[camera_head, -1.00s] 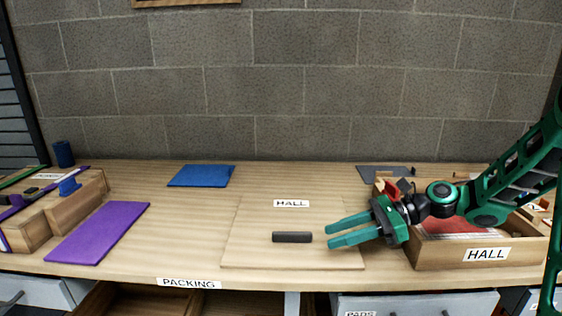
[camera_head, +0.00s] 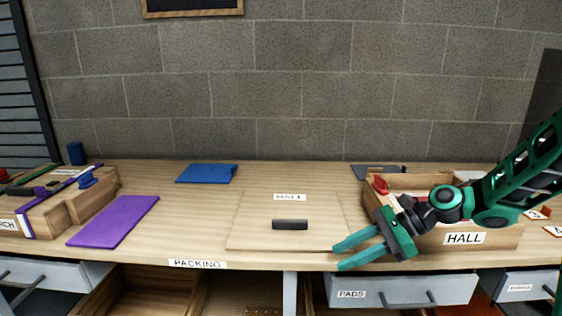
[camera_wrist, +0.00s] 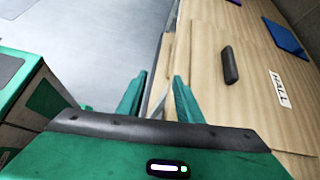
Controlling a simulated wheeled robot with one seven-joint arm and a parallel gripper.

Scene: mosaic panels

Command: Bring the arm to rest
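My gripper (camera_head: 341,256) is green with two fingers, held out at the front edge of the table, in front of the box labelled HALL. Its fingers are apart with nothing between them. In the wrist view my gripper (camera_wrist: 158,98) also shows open and empty, over the table's front edge with the floor to the left. My arm reaches in from the right, in front of part of the HALL box.
A dark bar (camera_head: 290,225) lies on the HALL board (camera_head: 255,236). The HALL box (camera_head: 490,238) stands at right. A purple panel (camera_head: 114,222) and a blue panel (camera_head: 207,173) lie left. The PADS drawer (camera_head: 400,291) is below my gripper.

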